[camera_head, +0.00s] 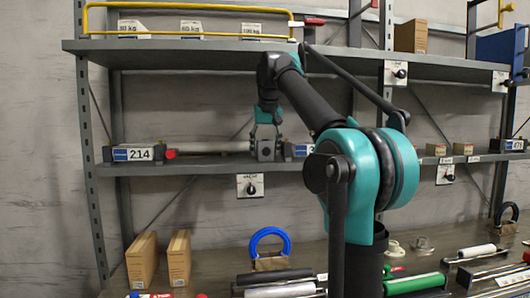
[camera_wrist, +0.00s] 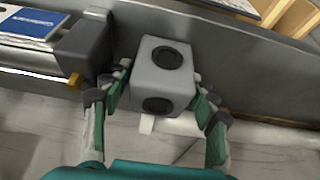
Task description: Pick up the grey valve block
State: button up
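The grey valve block (camera_wrist: 165,68) is a small rounded cube with dark round ports on two visible faces. In the head view the valve block (camera_head: 265,150) is at the middle shelf, between a pale bar and a blue-labelled holder. My gripper (camera_head: 266,134) points down from above it. In the wrist view my gripper (camera_wrist: 161,88) has one finger on each side of the block. The fingers are spread about as wide as the block. I cannot tell whether the pads touch it.
A dark holder with a blue label (camera_wrist: 85,48) is close on the left in the wrist view. The middle shelf (camera_head: 200,166) also carries a holder marked 214 (camera_head: 133,153). The upper shelf (camera_head: 190,46) is above. Boxes (camera_head: 141,260) and rollers stand below.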

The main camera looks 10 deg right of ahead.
jog(key=c, duration=1.1)
